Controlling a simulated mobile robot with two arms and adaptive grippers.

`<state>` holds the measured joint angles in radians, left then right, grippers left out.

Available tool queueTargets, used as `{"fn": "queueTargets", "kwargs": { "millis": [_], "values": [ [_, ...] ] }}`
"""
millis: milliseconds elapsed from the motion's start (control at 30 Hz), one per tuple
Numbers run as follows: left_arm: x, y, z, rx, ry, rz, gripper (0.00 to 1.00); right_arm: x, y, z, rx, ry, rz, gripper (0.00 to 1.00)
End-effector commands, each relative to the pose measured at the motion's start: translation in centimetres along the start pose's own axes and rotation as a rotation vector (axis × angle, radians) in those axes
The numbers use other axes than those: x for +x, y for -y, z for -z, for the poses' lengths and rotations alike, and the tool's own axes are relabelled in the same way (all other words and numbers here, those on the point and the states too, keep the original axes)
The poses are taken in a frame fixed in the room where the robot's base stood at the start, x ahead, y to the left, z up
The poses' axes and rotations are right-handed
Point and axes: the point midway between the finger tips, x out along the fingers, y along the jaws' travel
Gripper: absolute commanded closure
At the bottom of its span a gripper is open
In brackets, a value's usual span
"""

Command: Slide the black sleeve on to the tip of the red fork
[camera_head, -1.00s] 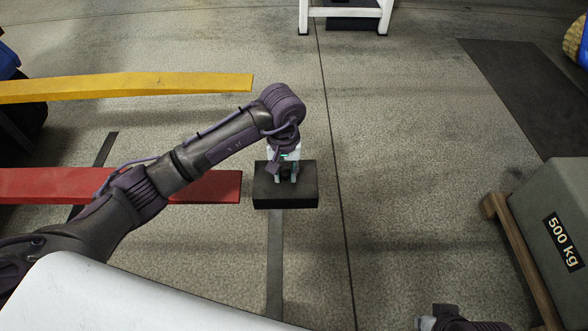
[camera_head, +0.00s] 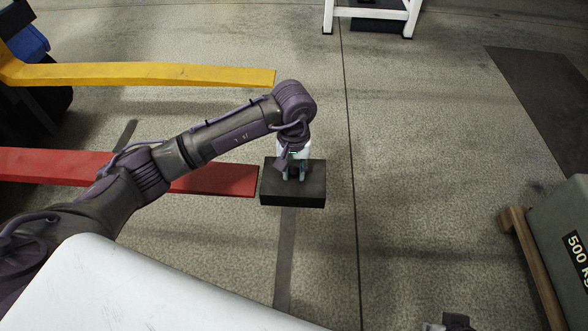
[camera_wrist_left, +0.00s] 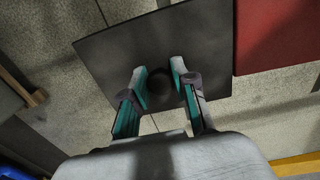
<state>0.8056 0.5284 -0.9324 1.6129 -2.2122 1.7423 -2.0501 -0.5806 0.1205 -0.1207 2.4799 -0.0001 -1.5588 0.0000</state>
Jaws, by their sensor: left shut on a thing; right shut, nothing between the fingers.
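The black sleeve (camera_head: 308,199) is a dark block standing just right of the tip of the red fork (camera_head: 222,180). Only a very thin gap, or none, shows between them; I cannot tell if they touch. My left gripper (camera_head: 294,177) is above the sleeve and shut on its round knob. In the left wrist view, the fingers (camera_wrist_left: 160,88) flank the dark knob, the sleeve (camera_wrist_left: 110,60) spreads beneath, and the red fork (camera_wrist_left: 275,35) lies close beside its right edge. My right gripper (camera_head: 450,324) is partly visible at the bottom edge, empty.
A yellow fork (camera_head: 150,74) runs parallel behind the red one. A grey 500 kg weight (camera_head: 562,225) on a wooden pallet (camera_head: 530,265) stands at right. A white stand (camera_head: 370,14) is at the back. The floor between the sleeve and the pallet is clear.

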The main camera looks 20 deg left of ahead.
Motion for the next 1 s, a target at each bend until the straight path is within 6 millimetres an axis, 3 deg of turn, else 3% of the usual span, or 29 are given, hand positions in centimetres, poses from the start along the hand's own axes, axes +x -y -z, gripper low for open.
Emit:
{"fn": "queueTargets", "kwargs": {
  "millis": [267, 1000],
  "values": [
    [-0.1, 0.1, 0.1, -0.001, -0.002, -0.001, 1.00, 0.0, 0.0, 0.0, 0.000, -0.001, 0.000, 1.00],
    [-0.1, 3.7, 0.1, -0.002, -0.002, -0.001, 1.00, 0.2, 0.1, 1.3, -0.002, -0.057, 0.002, 1.00]
  ]
}}
